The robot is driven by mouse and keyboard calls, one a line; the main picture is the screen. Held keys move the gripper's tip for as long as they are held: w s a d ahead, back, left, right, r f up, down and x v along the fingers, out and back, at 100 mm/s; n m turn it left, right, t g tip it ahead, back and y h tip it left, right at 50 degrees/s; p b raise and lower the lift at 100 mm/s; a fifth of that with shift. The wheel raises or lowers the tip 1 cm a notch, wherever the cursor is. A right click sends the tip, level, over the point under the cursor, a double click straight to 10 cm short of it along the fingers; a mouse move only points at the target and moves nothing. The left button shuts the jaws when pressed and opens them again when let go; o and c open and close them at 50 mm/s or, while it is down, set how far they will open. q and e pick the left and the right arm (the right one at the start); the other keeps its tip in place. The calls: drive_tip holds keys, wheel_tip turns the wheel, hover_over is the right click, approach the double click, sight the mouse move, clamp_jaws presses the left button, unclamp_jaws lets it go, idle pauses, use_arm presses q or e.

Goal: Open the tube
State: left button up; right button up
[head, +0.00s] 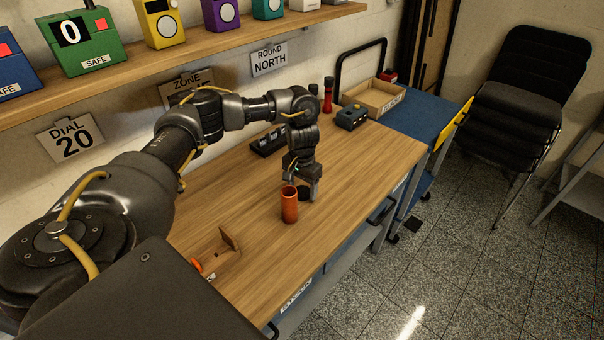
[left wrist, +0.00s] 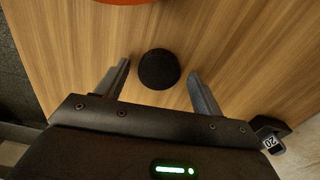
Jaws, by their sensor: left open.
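The orange-red tube (head: 289,207) stands upright on the wooden workbench, and its top looks uncapped. Its edge also shows at the top of the left wrist view (left wrist: 125,2). A round black cap (left wrist: 159,69) lies on the bench beside the tube, and it shows partly in the head view (head: 304,194). My left gripper (head: 301,190) points down just behind the tube. In the left wrist view its fingers (left wrist: 159,84) are open, with the cap between them and gaps on both sides. My right gripper is not in view.
A dark box (head: 351,117) and an open wooden tray (head: 373,98) are farther right. A wooden holder (head: 221,254) is at the near left. The bench right of the tube is clear.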

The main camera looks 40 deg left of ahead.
sight(302, 191)
use_arm(q)
wheel_tip(302, 191, up, 11)
drive_tip(key=p, duration=0.2)
drive_tip(key=shift+r, duration=0.2)
drive_tip(key=shift+f, duration=0.1)
wheel_tip(302, 191, down, 12)
drive_tip(key=shift+r+b, duration=0.25)
drive_tip(key=shift+b, duration=1)
drive_tip(key=shift+f, duration=0.35)
drive_tip(key=shift+r, duration=0.15)
